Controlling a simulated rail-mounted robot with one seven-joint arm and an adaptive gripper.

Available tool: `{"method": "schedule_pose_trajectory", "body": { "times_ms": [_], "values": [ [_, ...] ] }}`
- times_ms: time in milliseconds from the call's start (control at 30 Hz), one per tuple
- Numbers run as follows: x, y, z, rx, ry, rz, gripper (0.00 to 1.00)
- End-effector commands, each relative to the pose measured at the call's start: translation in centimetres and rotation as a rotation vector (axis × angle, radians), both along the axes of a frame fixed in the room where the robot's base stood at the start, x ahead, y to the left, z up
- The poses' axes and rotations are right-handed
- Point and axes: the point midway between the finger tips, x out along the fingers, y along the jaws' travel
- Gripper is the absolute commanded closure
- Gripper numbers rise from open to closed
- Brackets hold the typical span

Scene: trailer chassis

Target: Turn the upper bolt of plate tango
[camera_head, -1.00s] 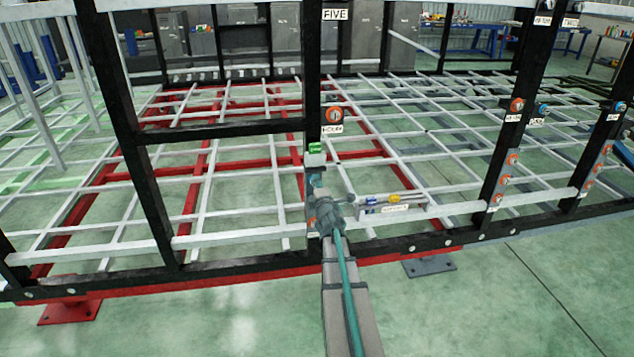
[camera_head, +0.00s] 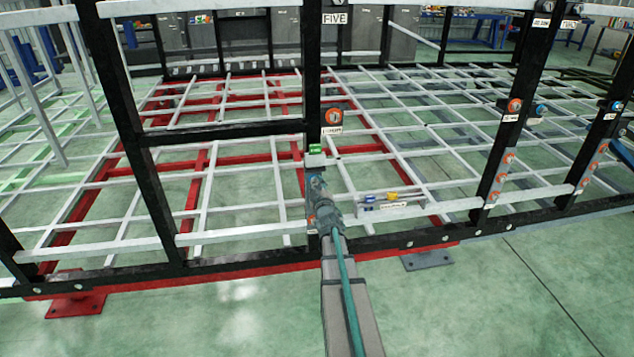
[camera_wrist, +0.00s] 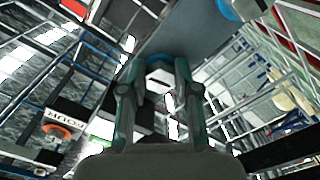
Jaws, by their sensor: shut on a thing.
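In the wrist view, the two fingers of my gripper (camera_wrist: 158,68) close on a small blue part (camera_wrist: 158,60), seemingly a bolt head, against the grey plate (camera_wrist: 190,40). Another blue-rimmed round part shows further along that plate (camera_wrist: 232,8). In the head view, my gripper hides much of the contact. I cannot read the name tango on any label, nor tell the bolt's turn angle.
A round orange part (camera_head: 333,117) and a green block (camera_head: 316,149) sit higher on the post. Posts with orange bolts (camera_head: 508,158) stand further right. White bars cross behind.

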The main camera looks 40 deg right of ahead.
Motion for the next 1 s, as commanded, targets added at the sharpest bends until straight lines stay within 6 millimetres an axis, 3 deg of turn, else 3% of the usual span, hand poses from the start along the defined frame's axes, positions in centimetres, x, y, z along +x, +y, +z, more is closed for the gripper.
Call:
{"method": "schedule_pose_trajectory", "body": {
  "times_ms": [1000],
  "values": [
    [0.08, 0.61, -0.21, 0.84, -0.448, -0.004, 1.0]
  ]
}}
